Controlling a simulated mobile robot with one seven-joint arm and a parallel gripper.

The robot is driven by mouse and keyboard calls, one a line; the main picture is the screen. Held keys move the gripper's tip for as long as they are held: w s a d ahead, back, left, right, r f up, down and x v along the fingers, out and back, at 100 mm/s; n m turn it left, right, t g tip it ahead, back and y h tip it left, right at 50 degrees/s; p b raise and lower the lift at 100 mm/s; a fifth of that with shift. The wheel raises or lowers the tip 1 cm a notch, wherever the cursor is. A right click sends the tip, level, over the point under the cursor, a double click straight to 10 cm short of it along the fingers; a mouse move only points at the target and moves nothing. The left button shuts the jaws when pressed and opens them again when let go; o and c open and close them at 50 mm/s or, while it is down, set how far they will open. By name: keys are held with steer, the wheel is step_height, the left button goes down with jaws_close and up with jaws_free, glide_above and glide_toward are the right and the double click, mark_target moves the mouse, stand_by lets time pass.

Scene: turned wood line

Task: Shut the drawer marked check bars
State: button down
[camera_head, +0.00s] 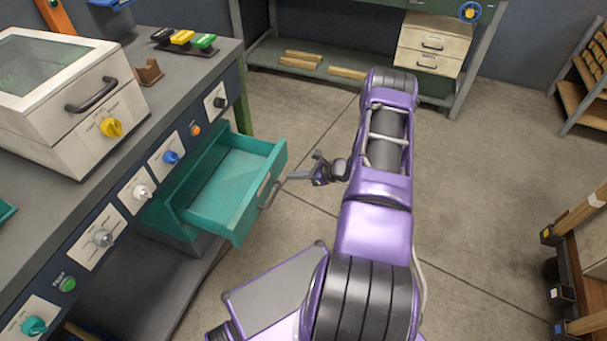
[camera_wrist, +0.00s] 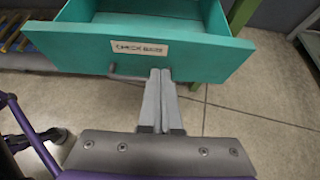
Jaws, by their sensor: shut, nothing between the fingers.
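The teal drawer (camera_head: 235,185) under the workbench is pulled well out and looks empty. In the wrist view, the drawer front (camera_wrist: 92,48) carries a label reading "CHECK BARS" and a dark bar handle (camera_wrist: 125,76) below it. My gripper (camera_head: 290,176) is shut and empty, just outside the drawer front near its handle. In the wrist view my gripper's fingertips (camera_wrist: 160,74) lie together at the front's lower edge, beside the handle's right end. I cannot tell whether they touch it.
The workbench (camera_head: 190,75) has a panel of knobs along its front. A white lidded machine (camera_head: 75,100) stands on top. A cabinet with beige drawers (camera_head: 432,45) and a shelf with wooden bars (camera_head: 300,60) stand at the back. The floor right of the drawer is clear.

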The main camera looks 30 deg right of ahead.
mark_target(268, 174)
steer(key=w+a, duration=0.1)
steer(key=w+a+f, duration=0.1)
steer(key=w, duration=0.1)
steer(key=w+a, duration=0.1)
steer(key=shift+w+a+f, duration=0.25)
steer(key=shift+a, duration=0.05)
steer(key=shift+w+a, duration=0.3)
steer(key=shift+w, duration=0.15)
